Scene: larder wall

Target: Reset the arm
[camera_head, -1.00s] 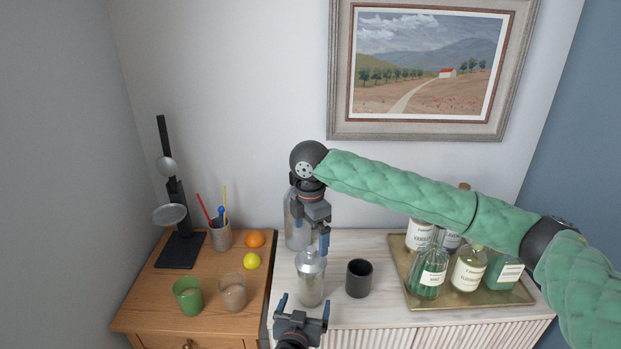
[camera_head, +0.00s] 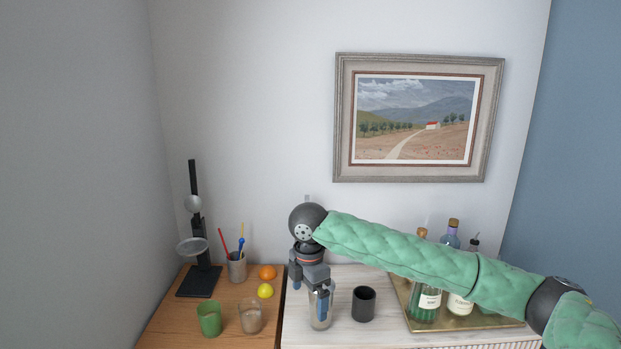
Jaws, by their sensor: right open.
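My right gripper (camera_head: 309,291) hangs below the black wrist of my green-sleeved right arm, which reaches in from the right. My left gripper is out of view.
A black cup (camera_head: 363,303) stands right of the metal bottle. A tray (camera_head: 455,323) of bottles is partly hidden under my arm. The wooden cabinet at left holds a green cup (camera_head: 209,319), a beige cup (camera_head: 250,316), an orange (camera_head: 267,272), a lemon (camera_head: 265,290) and a black stand (camera_head: 199,280).

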